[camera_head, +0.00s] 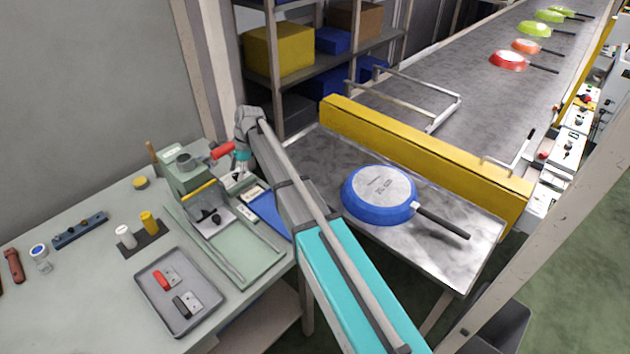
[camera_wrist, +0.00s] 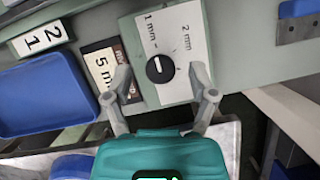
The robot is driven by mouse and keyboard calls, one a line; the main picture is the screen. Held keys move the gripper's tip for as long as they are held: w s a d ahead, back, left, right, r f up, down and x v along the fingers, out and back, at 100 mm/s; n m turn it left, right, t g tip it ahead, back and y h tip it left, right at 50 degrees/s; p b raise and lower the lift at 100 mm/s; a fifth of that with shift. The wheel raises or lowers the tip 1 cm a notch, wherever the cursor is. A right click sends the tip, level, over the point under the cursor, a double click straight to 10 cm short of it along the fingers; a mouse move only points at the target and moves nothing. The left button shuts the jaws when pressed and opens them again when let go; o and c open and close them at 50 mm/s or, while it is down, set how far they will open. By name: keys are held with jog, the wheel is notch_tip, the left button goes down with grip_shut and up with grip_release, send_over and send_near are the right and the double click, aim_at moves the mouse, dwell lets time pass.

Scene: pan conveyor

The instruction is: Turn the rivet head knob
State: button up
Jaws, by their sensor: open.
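The knob (camera_wrist: 160,69) is a round black dial with a small pale mark on a white panel (camera_wrist: 181,91). The panel is printed "1 mm" and "2 mm". My gripper (camera_wrist: 160,76) is open in the wrist view, one grey finger to each side of the knob. Nothing shows between the fingers except the knob and panel; I cannot tell whether they touch it. In the head view my gripper (camera_head: 239,170) is at the right side of the green machine (camera_head: 183,176), and the knob cannot be made out there.
A blue tray (camera_wrist: 45,98) and labels lie left of the panel in the wrist view. The workbench (camera_head: 90,285) holds a grey parts tray (camera_head: 184,324) and small tools. A blue pan (camera_head: 379,194) lies on the metal table (camera_head: 440,255) right of my arm.

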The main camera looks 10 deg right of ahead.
jog(key=m+t, duration=0.1)
jog(key=m, duration=0.3)
jog(key=shift+s+t, duration=0.15)
jog(key=shift+t, duration=0.25)
jog(key=shift+d+r+m+p, duration=0.1)
jog(key=shift+r+m+p, duration=0.2)
jog(key=shift+m, duration=0.1)
jog(key=p+v, duration=1.3)
jog(key=v, duration=0.1)
jog(key=s+d+f+n+h+b, duration=0.1)
jog(key=s+d+n, duration=0.6)
jog(key=s, duration=0.3)
jog(key=s+d+f+n+h+b, duration=0.1)
jog(key=s+d+f+n+h, duration=0.1)
jog(key=s+d+n, duration=0.6)
jog(key=shift+s+d+f+n+t+h, duration=0.3)
jog(key=shift+s+n+t, duration=0.15)
jog(key=shift+s, duration=0.5)
jog(key=shift+s, duration=0.1)
jog(key=s+d+n, duration=0.2)
jog(key=s, duration=0.3)
jog(key=shift+s+g+h, duration=0.3)
jog(key=shift+s+g, duration=0.05)
jog(key=shift+g, duration=0.1)
